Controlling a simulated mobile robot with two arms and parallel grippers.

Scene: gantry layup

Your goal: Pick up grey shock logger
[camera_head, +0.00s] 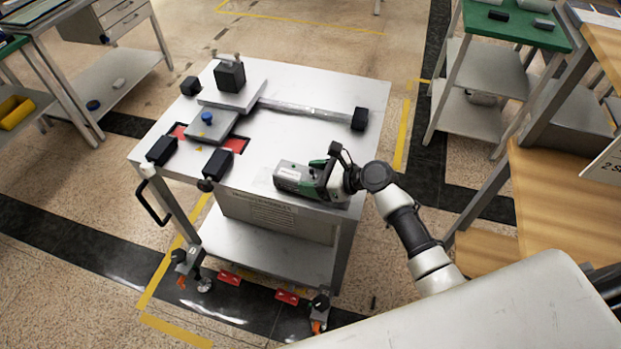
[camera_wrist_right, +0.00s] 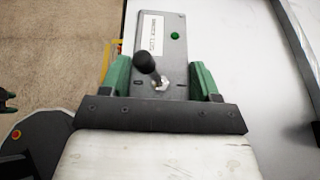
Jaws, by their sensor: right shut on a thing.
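The grey shock logger (camera_head: 292,176) is a grey box at the front right of the grey cart top. In the right wrist view the logger (camera_wrist_right: 172,48) shows a white label, a green button and a dark knob on a stem. My right gripper (camera_head: 319,183) has its green fingers on either side of the logger and is shut on it. In the right wrist view the gripper (camera_wrist_right: 161,76) spans the width of the logger's near end. I cannot tell whether the logger touches the cart top.
The cart top (camera_head: 290,118) also bears a fixture with black blocks, a blue knob (camera_head: 207,117) and a long bar (camera_head: 305,110) ending in a black block. A green-topped table (camera_head: 520,32) stands at the back right, a wooden bench (camera_head: 560,205) at right.

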